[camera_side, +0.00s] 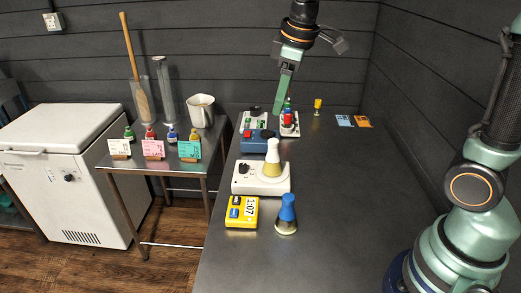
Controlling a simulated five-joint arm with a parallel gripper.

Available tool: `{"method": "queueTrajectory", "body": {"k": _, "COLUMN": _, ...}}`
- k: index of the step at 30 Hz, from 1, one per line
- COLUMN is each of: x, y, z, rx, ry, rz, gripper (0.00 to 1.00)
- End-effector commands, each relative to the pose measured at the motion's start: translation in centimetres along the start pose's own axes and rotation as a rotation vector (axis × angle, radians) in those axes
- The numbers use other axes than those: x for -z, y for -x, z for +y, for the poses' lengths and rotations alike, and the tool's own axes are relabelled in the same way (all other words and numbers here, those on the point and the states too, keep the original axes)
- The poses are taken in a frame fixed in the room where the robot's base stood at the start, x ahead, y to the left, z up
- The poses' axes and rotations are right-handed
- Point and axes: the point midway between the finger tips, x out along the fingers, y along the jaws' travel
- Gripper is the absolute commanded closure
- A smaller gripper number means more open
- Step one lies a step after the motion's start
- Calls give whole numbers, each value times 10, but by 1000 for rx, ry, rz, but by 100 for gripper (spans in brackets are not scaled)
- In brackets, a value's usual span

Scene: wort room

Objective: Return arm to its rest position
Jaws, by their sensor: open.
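My gripper (279,110) hangs from the top of the view, pointing down over the far part of the dark bench (345,205). It is open, and I see nothing held in it. Its tips are close in the picture to the devices at the back of the bench; I cannot tell the exact gap. My arm's base stands at the lower right, and part of the arm between base and wrist is out of view.
In front are a yellow timer (241,212) and a blue-topped flask (287,215). A blue device (255,143) stands behind. Cards (363,121) lie at the back right. The bench's right-middle is clear.

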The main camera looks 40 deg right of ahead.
Motion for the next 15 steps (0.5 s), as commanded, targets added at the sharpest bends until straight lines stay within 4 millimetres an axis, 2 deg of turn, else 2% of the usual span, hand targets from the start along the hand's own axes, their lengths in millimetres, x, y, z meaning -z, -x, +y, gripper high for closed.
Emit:
{"method": "queueTrajectory", "body": {"k": 1, "x": -12, "y": 8, "z": -5, "rx": -15, "ry": -53, "rz": 23, "gripper": 39}}
{"method": "queueTrajectory", "body": {"k": 6, "x": -48, "y": 21, "z": -20, "rx": -51, "ry": -240, "rz": 92, "gripper": 39}}
{"method": "queueTrajectory", "body": {"k": 12, "x": -87, "y": 22, "z": -40, "rx": -77, "ry": -444, "rz": 174, "gripper": 39}}
{"method": "queueTrajectory", "body": {"k": 15, "x": -100, "y": 18, "z": -46, "rx": -83, "ry": -519, "rz": 205, "gripper": 39}}
